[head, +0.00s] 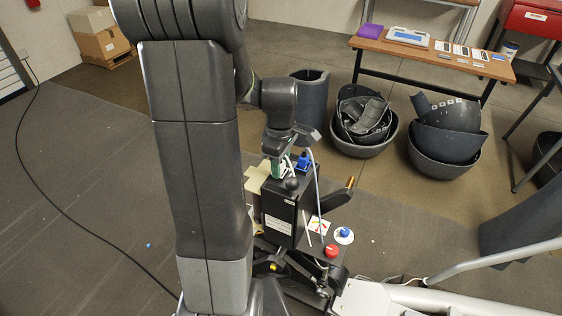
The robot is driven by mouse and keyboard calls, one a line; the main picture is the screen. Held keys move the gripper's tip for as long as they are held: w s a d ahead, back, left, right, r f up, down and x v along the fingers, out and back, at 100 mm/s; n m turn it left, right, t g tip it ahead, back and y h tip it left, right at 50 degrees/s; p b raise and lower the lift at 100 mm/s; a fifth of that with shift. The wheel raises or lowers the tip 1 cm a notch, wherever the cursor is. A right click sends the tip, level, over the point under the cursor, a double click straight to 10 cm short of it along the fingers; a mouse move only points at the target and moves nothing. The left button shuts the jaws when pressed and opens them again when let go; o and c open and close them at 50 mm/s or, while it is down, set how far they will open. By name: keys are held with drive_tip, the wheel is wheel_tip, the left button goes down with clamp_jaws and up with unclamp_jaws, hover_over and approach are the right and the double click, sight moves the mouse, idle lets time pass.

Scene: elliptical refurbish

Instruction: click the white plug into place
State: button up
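My gripper (284,149) points down over the top of a black box (283,208) near the middle of the head view. Small white and green parts show at its fingertips. A white piece (287,163) there may be the white plug, but it is too small and partly covered to be sure. I cannot tell whether the fingers are shut on it or whether it touches the box. A blue connector (303,161) stands on the box top just right of my gripper. A pale cable (317,178) rises beside it. The socket for the plug is not clearly visible.
A red knob (331,251) and a blue knob (344,233) sit in front of the box at right. Dark curved shells (366,125) are stacked behind. A wooden table (432,52) stands at the back right. Floor at left is open, crossed by a black cable (62,217).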

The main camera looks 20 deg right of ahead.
drive_tip(key=shift+s+a+f, duration=0.15)
drive_tip(key=shift+s+a, duration=0.05)
wheel_tip(320, 180, up, 14)
drive_tip(key=shift+w+d, duration=0.2)
idle(0.5)
wheel_tip(320, 180, down, 14)
drive_tip(key=shift+s+a+r, duration=0.1)
drive_tip(key=shift+a, duration=0.05)
drive_tip(key=shift+r, duration=0.15)
idle(0.6)
